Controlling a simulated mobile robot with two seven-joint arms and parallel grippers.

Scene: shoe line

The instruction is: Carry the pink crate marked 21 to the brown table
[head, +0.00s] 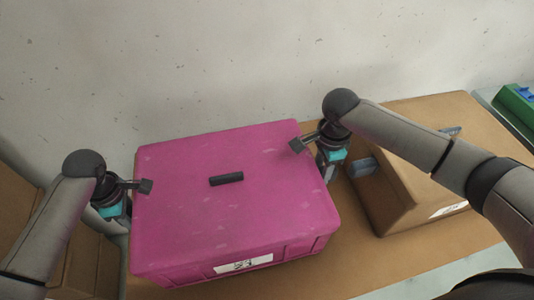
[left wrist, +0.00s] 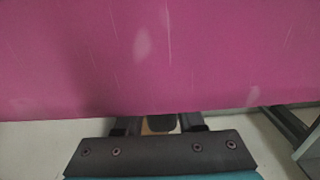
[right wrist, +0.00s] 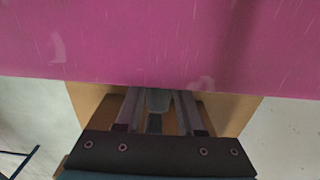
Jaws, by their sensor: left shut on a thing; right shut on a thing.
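The pink crate (head: 230,220) is closed on top and carries a white label (head: 243,264) on its front; the mark is too small to read surely. It is over the brown table (head: 295,280), close to the wall; I cannot tell whether it rests on it. My left gripper (head: 127,212) is shut on the crate's left side, and my right gripper (head: 324,170) is shut on its right side. Pink walls fill the upper part of the left wrist view (left wrist: 150,55) and the right wrist view (right wrist: 160,40). The fingertips are largely hidden.
A black bar (head: 226,179) lies on the crate's top. A brown box (head: 395,205) with a white label stands on the table to the right, close to my right arm. A green crate (head: 515,108) is at the far right. Brown surfaces (head: 80,262) show at the left. A pale wall (head: 230,60) runs behind.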

